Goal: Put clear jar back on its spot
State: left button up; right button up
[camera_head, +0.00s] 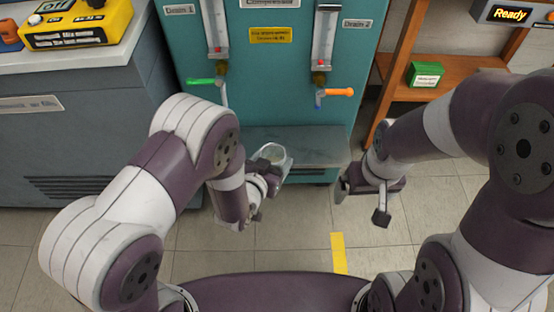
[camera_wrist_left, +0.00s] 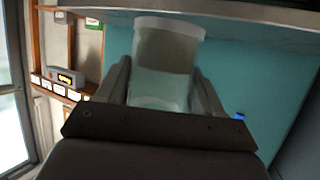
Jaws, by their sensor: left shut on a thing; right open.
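The clear jar (camera_head: 272,155) is held by my left gripper (camera_head: 268,172) in front of the teal testbench's grey shelf. In the left wrist view the jar (camera_wrist_left: 166,62) sits between the two fingers of the left gripper (camera_wrist_left: 162,90), which are shut on it. It looks clear, with a pale rim and a paler band in its lower part; its contents are hard to tell. The grey shelf (camera_head: 310,150) lies under the two drain valves and looks bare. My right gripper (camera_head: 362,200) is open and empty, to the right of the shelf over the floor.
The teal testbench (camera_head: 270,90) carries a green valve handle (camera_head: 202,81) and an orange one (camera_head: 339,92) above the shelf. A grey cabinet (camera_head: 80,130) stands left with a yellow device (camera_head: 80,22) on top. A wooden rack (camera_head: 455,75) with a green box (camera_head: 425,74) stands right.

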pick_arm(q)
jog(key=shift+w+f+b, duration=0.25)
jog(key=shift+w+b, duration=0.3)
jog(key=shift+w, duration=1.1)
jog(key=shift+w+f+b, duration=0.2)
jog(key=shift+w+b, duration=0.3)
jog(key=shift+w, duration=1.15)
jog(key=shift+w+f+b, duration=0.25)
jog(key=shift+w+b, duration=0.3)
jog(key=shift+w, duration=1.1)
jog(key=shift+f+b, duration=0.3)
jog(key=shift+f, duration=0.05)
jog(key=o, duration=1.2)
jog(key=shift+c, duration=0.2)
jog(key=p+v, duration=0.5)
jog(key=v, duration=0.7)
jog(key=shift+s+r+p, duration=0.2)
jog(key=shift+s+p, duration=0.1)
jog(key=shift+p, duration=0.1)
jog(key=shift+a, duration=0.1)
